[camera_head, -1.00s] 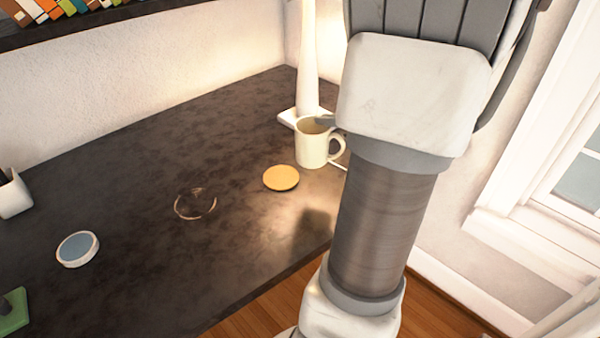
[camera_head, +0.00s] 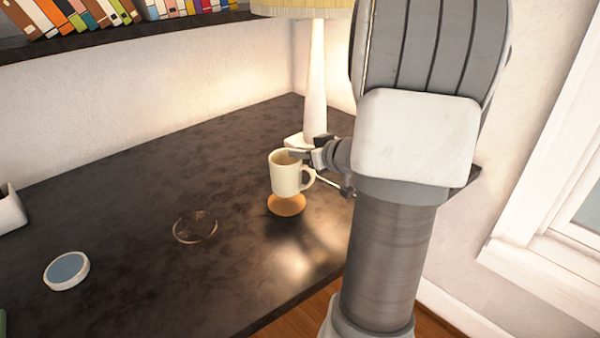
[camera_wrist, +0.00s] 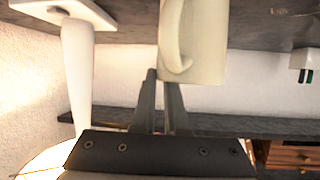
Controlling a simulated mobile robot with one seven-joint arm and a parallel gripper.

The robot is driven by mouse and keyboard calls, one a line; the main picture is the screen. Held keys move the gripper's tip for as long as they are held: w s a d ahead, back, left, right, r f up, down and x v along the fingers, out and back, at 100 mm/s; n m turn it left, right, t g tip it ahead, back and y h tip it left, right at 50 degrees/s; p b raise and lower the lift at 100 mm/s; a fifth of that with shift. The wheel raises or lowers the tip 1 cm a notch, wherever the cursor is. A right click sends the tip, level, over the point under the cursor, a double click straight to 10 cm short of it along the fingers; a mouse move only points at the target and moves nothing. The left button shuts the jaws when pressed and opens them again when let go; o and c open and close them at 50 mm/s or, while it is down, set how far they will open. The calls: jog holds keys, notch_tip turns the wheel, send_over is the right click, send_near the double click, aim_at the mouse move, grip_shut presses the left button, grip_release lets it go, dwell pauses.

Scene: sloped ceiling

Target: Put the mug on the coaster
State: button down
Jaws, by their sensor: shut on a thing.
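The cream mug (camera_head: 285,175) is upright and appears held above the desk, in front of the lamp in the head view. It also shows at the top of the wrist view (camera_wrist: 205,45), with its handle by the fingers. My gripper (camera_head: 300,154) is shut on the mug, at its rim and handle side; the exact contact is partly hidden. In the wrist view my fingers (camera_wrist: 160,78) reach up to the mug. The orange-yellow round coaster (camera_head: 287,206) lies on the desk just below the mug, its far part hidden by it.
A white lamp (camera_head: 315,85) stands close behind the mug. A clear round disc (camera_head: 195,227) and a white-rimmed blue disc (camera_head: 67,270) lie to the left. A white container (camera_head: 10,212) is at the left edge. The dark desk (camera_head: 130,190) is otherwise largely clear.

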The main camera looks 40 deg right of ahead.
notch_tip(320, 180, down, 4)
jog(key=shift+f+b, duration=0.1)
jog(key=shift+b, duration=1.1)
jog(key=c, duration=0.9)
grip_release()
jog(key=shift+c, duration=0.2)
